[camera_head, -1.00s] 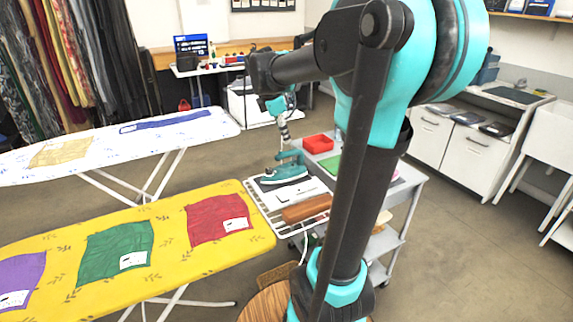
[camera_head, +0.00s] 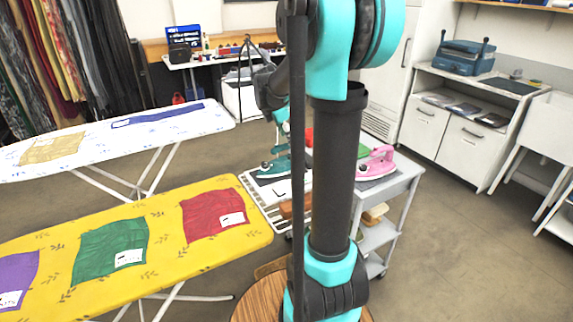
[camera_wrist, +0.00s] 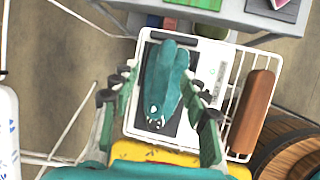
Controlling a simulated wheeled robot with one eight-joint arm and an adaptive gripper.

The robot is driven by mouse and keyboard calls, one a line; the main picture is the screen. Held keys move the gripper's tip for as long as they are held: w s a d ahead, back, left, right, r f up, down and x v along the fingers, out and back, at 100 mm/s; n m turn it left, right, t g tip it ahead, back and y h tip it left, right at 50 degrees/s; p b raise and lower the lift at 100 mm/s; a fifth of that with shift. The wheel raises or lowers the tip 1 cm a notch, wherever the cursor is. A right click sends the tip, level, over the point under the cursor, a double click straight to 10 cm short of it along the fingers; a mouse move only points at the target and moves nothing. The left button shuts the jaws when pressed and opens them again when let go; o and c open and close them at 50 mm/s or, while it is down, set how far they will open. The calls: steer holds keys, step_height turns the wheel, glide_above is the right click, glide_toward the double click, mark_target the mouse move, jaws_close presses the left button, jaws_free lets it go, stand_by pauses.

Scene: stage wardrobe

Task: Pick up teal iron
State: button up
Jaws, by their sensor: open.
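In the wrist view the teal iron (camera_wrist: 162,82) lies on a dark pad on a white base. My gripper (camera_wrist: 160,82) is open, with one finger on each side of the iron in that view. Bare pad shows between the fingers and the iron; I cannot tell how far above it the fingertips are. In the head view my arm hides part of the cart, and the fingers are hard to make out.
A pink iron (camera_head: 376,163) stands on the cart's right part. A brown sleeve roll (camera_wrist: 253,112) lies on the wire rack (camera_wrist: 233,85) right of the teal iron. A wooden barrel (camera_wrist: 290,158) stands close by. The yellow ironing board (camera_head: 172,205) is to the left.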

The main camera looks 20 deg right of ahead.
mark_target(279, 159)
steer(key=shift+s+a+f+x, duration=0.1)
steer(key=shift+x, duration=0.8)
steer(key=shift+s+a+f+x, duration=0.1)
steer(key=shift+x, duration=0.8)
steer(key=shift+s+a+x, duration=0.1)
steer(key=shift+s+x, duration=0.05)
steer(key=shift+x, duration=0.75)
jaws_close()
